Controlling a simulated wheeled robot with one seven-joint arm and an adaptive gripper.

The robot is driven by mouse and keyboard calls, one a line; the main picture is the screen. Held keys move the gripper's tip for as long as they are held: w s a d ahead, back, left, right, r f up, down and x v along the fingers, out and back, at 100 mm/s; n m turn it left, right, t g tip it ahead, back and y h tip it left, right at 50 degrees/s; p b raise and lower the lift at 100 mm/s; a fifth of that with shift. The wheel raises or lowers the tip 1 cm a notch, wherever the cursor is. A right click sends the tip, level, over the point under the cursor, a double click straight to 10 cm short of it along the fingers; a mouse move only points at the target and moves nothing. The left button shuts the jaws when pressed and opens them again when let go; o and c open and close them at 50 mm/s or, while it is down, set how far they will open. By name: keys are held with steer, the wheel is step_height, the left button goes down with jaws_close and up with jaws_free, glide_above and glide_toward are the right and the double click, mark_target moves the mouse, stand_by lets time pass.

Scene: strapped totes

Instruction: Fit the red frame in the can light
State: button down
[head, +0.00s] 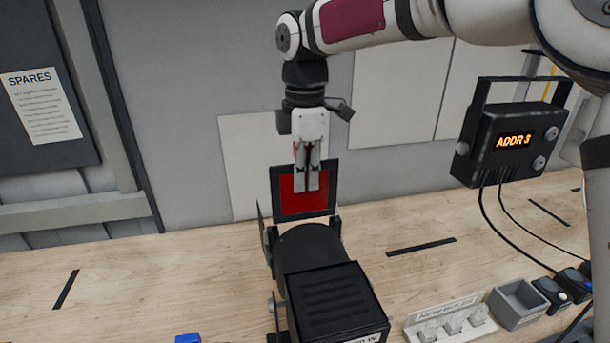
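The red frame (289,196) is a dark square border around a red sheet. It stands upright at the far end of the black can light (312,247), its lower edge close to the light's side brackets. I cannot tell whether it sits inside them. My gripper (306,188) points down, its two fingers close together and overlapping the frame's upper middle in the head view. The fingers hide part of the top border. I cannot tell whether they grip the frame or are only in front of it.
A control box (510,132) reading "ADDR 3" is at the right, with cables hanging down. A lamp holder (451,322), a grey open box (517,303) and black connectors (552,293) lie front right. A blue block (188,338) is front left. The wooden bench's left side (130,280) is mostly clear.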

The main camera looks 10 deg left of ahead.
mark_target(305, 219)
steer(key=shift+f+b, duration=0.6)
steer(key=shift+f, duration=3.3)
steer(key=c, duration=1.7)
jaws_free()
steer(key=shift+f, duration=0.1)
step_height(305, 219, up, 12)
steer(key=s+d+r+m+t, duration=0.2)
steer(key=s+d+m, duration=0.35)
steer(key=d, duration=0.35)
steer(key=s+d+r+m+t, duration=0.15)
steer(key=s+d+m, duration=0.25)
steer(key=d+m, duration=0.45)
steer(key=s+d+f+m, duration=0.2)
steer(key=s+d+m, duration=0.1)
steer(key=s+d, duration=0.1)
steer(key=s+d+f+m+t, duration=0.1)
steer(key=s+d+f+m, duration=0.1)
steer(key=s+d+m, duration=0.1)
steer(key=s+d+f+m+t, duration=0.1)
steer(key=s+d+m, duration=0.2)
steer(key=s+d, duration=0.2)
steer(key=shift+d+f, duration=0.25)
steer(key=shift+f, duration=0.15)
